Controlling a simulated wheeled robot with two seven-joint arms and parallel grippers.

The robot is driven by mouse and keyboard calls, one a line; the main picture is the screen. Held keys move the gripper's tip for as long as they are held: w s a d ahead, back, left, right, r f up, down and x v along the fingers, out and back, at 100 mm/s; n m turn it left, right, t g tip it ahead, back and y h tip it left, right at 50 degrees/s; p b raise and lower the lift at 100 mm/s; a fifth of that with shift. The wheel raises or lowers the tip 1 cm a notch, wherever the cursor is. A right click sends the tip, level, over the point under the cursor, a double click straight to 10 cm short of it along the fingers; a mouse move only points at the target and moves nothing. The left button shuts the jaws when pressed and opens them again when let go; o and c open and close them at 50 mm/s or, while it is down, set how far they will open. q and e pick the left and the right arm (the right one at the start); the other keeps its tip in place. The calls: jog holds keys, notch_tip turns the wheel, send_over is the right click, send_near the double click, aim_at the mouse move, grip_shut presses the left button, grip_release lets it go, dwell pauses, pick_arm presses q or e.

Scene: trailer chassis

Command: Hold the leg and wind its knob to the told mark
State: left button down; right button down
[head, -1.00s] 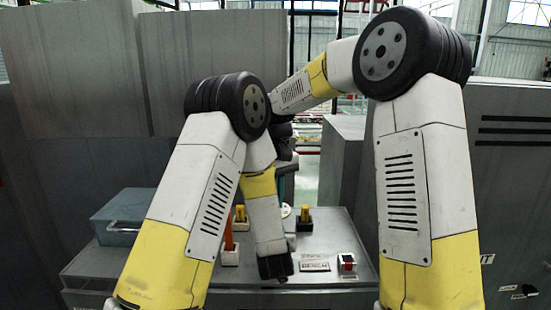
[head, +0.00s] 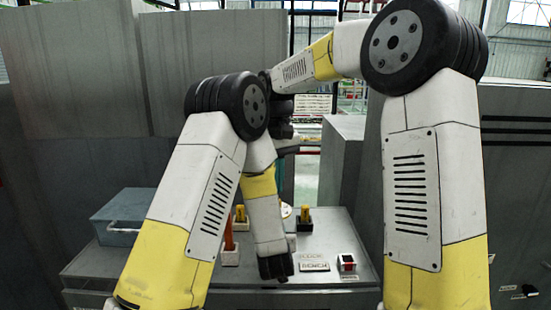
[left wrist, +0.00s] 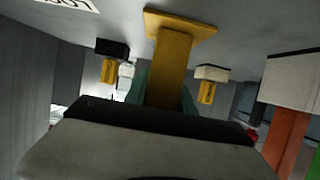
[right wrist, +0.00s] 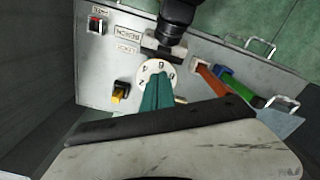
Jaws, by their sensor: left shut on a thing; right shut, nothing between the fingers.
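The yellow leg (left wrist: 172,62), a post with a flat flange, stands between my left gripper's teal fingers (left wrist: 165,95), which are shut on it in the left wrist view. My left gripper is dark at the bench in the head view (head: 275,266), with its fingers hidden. A white numbered dial (right wrist: 155,70) shows in the right wrist view and, partly hidden, in the head view (head: 286,210). My right gripper's teal fingers (right wrist: 158,95) are shut and empty, overlapping the dial's lower part in that view. They look raised above it in the head view (head: 282,178). The dial's setting is unclear.
Yellow posts stand in a black block (head: 304,222) and a white block (head: 240,226). An orange bar (head: 229,236) stands by my left forearm. A red switch (head: 347,262) and a BENCH label (head: 315,266) are at right. A blue bin (head: 122,215) is at left.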

jog(key=shift+r, duration=0.35)
jog(key=shift+w+d+f, duration=0.3)
jog(key=shift+d+f, duration=0.1)
jog(key=shift+f, duration=0.6)
jog(key=shift+w+d+f, duration=0.35)
jog(key=shift+f, duration=0.7)
jog(key=shift+w+d+f, duration=0.3)
jog(key=shift+d+f, duration=0.1)
jog(key=shift+f, duration=0.6)
jog(key=shift+a, duration=0.15)
jog(key=shift+s+a, duration=0.3)
jog(key=shift+a, duration=0.05)
jog(key=shift+s+a, duration=0.1)
jog(key=shift+a, duration=0.15)
jog(key=shift+s+a, duration=0.15)
jog(key=shift+a, duration=0.3)
